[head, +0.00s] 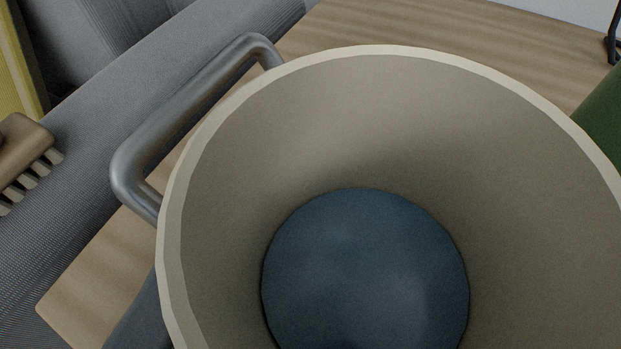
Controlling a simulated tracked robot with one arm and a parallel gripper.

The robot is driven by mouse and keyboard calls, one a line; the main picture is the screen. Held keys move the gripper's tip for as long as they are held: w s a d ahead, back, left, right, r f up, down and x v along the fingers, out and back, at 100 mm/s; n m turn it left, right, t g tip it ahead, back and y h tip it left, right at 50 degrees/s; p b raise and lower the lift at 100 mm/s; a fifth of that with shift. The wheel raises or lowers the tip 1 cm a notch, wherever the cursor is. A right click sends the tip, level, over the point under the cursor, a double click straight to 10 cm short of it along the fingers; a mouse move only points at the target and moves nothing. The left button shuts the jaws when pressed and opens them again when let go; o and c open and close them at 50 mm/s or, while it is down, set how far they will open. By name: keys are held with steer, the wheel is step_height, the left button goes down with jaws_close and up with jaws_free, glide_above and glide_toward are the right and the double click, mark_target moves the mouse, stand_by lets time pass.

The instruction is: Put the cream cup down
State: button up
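The cream cup (330,110) fills most of the head view, very close to the camera, and I look down into its open mouth. Its inner wall is beige and its round bottom (365,270) is dark blue. A grey metal handle (190,120) sticks out on its upper left side. The lower and right parts of the cup run out of the frame. I cannot make out my gripper or its fingers. What the cup rests on or is held by is hidden.
A wooden surface (420,25) lies behind the cup and shows again at the lower left (90,270). Grey fabric (60,215) runs along the left. A brown brush-like object (25,150) lies on it. A green object (603,120) stands close at the right.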

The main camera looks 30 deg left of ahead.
mark_target(342, 236)
steer(key=shift+w+a, duration=0.4)
steer(key=shift+a, duration=0.05)
steer(key=shift+d+f+b, duration=0.1)
steer(key=shift+f+b, duration=0.5)
steer(key=shift+f, duration=1.1)
steer(key=shift+f, duration=0.1)
steer(key=o, duration=1.1)
steer(key=shift+s, duration=0.1)
steer(key=shift+p+v, duration=1.4)
steer(key=shift+v, duration=4.55)
